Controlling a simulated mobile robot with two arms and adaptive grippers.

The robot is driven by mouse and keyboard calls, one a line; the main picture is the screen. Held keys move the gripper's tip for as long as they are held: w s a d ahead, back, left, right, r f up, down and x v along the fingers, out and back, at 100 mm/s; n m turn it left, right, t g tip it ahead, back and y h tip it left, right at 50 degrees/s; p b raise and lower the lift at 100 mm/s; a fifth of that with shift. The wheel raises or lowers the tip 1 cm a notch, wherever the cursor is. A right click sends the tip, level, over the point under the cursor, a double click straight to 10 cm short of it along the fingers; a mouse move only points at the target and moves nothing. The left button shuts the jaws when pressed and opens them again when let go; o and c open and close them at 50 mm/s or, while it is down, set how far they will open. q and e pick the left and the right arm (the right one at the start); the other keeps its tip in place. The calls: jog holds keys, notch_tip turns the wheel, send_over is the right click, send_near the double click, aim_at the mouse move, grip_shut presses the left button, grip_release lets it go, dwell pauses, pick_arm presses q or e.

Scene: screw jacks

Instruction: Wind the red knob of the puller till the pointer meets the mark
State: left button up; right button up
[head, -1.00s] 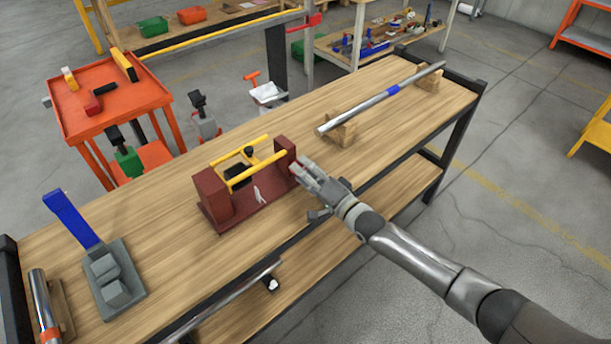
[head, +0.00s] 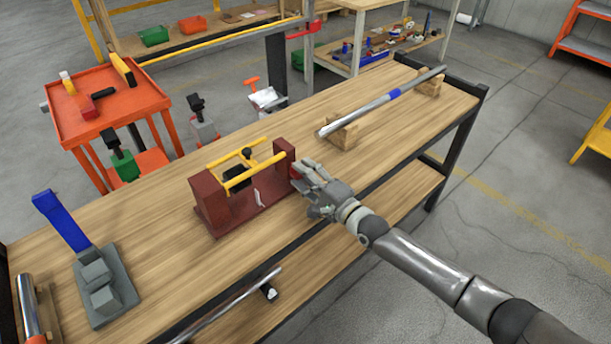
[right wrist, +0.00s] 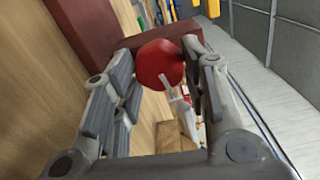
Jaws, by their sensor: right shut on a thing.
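The puller (head: 211,207) is a dark red frame on the bench, with two yellow rods and a black block between its end plates. A small white piece (head: 260,198) shows on its near side; I cannot tell whether it is the pointer or the mark. The red knob (head: 296,171) is at the puller's right end, mostly hidden by my right gripper (head: 307,178). In the right wrist view the round red knob (right wrist: 160,62) sits between the fingers of my right gripper (right wrist: 158,82), which is shut on it. My left gripper is not in view.
A blue-handled grey device (head: 98,280) stands at the bench's left. A metal bar with a blue band (head: 393,93) rests on wooden blocks behind my right arm. An orange cart (head: 107,113) stands beyond the bench. Bare wood (head: 160,215) lies left of the puller.

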jog(key=shift+f, duration=0.15)
jog(key=o, duration=1)
jog(key=shift+s+d, duration=0.1)
jog(key=v, duration=1.1)
jog(key=shift+s+d, duration=0.25)
jog(key=shift+s, duration=0.05)
